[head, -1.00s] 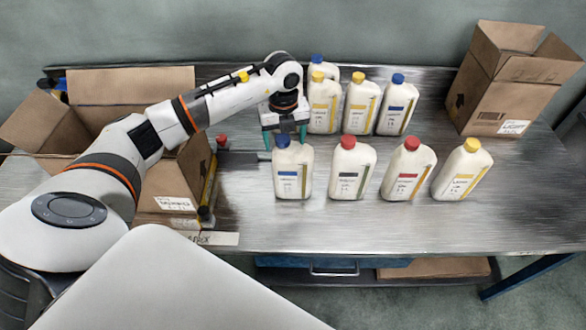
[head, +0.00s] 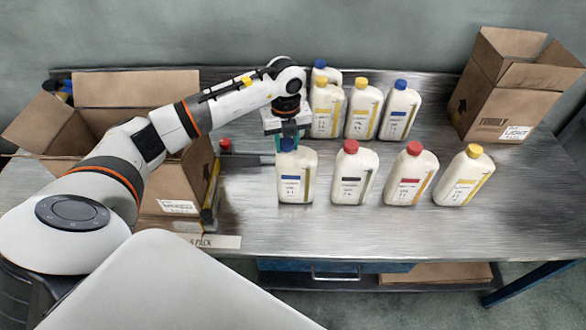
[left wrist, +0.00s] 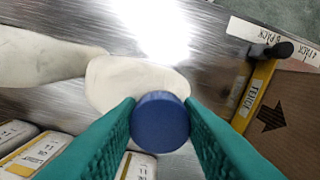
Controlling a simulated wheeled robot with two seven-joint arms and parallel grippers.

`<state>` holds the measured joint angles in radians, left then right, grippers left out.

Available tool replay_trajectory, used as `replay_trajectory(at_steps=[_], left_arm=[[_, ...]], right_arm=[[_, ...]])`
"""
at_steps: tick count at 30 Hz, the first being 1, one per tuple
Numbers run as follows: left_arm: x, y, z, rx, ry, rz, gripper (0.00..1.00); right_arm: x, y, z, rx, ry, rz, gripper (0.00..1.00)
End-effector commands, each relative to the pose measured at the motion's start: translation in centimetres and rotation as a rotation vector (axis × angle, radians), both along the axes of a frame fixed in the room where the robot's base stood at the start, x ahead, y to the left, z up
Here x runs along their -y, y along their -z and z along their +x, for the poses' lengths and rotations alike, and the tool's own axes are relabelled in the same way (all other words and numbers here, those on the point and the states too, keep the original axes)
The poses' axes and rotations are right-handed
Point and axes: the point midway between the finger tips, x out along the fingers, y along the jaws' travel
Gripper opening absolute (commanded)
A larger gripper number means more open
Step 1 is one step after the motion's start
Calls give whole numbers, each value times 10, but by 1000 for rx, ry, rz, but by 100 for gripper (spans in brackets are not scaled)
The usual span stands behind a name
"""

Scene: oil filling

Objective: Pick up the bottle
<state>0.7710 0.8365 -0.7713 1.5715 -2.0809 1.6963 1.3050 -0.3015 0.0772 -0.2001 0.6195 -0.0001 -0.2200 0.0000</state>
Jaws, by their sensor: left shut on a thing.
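A white bottle with a blue cap (head: 296,178) stands at the left end of the front row on the metal table (head: 350,228). My left gripper (head: 287,141) is directly above it, with its green fingers shut on the blue cap. In the left wrist view the gripper (left wrist: 160,106) has one finger on each side of the round blue cap (left wrist: 160,122). The bottle looks upright and appears to rest on the table. My right gripper is not in view.
Bottles with red caps (head: 352,178) (head: 407,180) and a yellow cap (head: 463,182) stand to the right. Several more bottles (head: 363,112) stand behind. Open cardboard boxes stand at the left (head: 135,90) and back right (head: 495,100). The table front is clear.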

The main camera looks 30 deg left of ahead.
Motion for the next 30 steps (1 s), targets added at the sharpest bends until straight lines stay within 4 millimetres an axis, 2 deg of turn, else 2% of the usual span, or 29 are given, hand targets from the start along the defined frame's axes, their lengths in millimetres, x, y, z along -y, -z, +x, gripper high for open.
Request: replay_trajectory(at_steps=[1, 3, 7, 15, 21, 26, 30], left_arm=[[4, 6, -2, -8, 6, -5, 0], [4, 5, -2, -8, 6, -6, 0], [4, -6, -1, -6, 7, -5, 0], [2, -57, 0, 2, 4, -5, 0], [2, -86, 0, 1, 6, -3, 0], [5, -95, -3, -1, 76, -3, 0], [11, -93, -6, -2, 236, -1, 0]], right_arm=[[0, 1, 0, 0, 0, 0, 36], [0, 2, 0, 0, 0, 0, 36], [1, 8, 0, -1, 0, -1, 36], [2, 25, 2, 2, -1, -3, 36], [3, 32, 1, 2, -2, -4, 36], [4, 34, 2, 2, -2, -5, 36], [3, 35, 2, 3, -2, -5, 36]])
